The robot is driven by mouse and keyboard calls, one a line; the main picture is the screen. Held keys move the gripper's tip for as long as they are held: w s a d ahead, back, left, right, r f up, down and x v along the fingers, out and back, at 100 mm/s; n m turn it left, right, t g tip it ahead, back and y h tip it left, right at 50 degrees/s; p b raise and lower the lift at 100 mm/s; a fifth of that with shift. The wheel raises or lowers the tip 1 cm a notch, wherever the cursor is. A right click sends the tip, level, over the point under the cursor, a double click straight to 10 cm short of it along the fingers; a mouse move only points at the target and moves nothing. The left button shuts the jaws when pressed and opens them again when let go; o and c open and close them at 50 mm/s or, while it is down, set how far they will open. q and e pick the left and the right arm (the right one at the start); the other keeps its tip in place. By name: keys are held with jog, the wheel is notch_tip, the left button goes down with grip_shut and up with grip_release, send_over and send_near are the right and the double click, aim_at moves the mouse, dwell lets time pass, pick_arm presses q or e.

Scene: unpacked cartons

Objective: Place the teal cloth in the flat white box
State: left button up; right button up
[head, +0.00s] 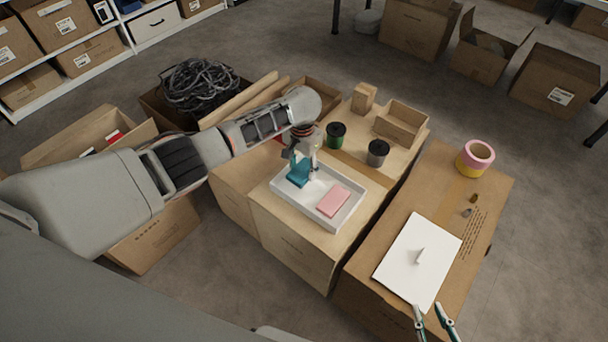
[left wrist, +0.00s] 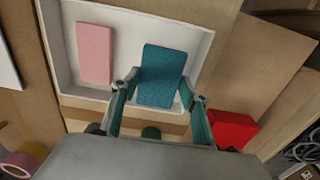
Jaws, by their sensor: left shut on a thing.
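The teal cloth (head: 298,174) is a flat folded piece at the left part of the flat white box (head: 298,207). My left gripper (head: 304,164) is shut on it, with one finger at each side of the cloth (left wrist: 163,74) in the left wrist view. The cloth looks tilted and over the box's floor; whether it touches the floor cannot be told. A pink cloth (head: 333,201) lies flat in the right part of the box, and also shows in the left wrist view (left wrist: 95,54). My right gripper (head: 433,322) is empty, its fingers apart, at the bottom edge.
Behind the box stand a green jar (head: 336,134), a grey jar (head: 378,152) and a small open carton (head: 401,123). A red item (left wrist: 232,129) is beside the box. On the right carton are a white board (head: 410,265) and pink-yellow tape rolls (head: 475,158).

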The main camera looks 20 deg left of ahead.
aim_at(303, 170)
pick_arm(q)
jog(key=shift+f, duration=0.4)
jog(key=f+b, duration=0.1)
jog(key=f, duration=0.2)
jog(key=shift+s+b, duration=0.2)
jog(key=shift+b, duration=0.1)
jog(key=shift+o, duration=0.2)
jog(key=shift+w+f, duration=0.2)
jog(key=shift+f, duration=0.2)
jog(key=shift+r, duration=0.3)
jog(key=shift+c, duration=0.2)
jog(key=shift+f, duration=0.25)
jog(key=o, duration=1)
pick_arm(e)
jog(key=shift+w+a, duration=0.15)
jog(key=shift+a, duration=0.25)
jog(key=shift+f, duration=0.1)
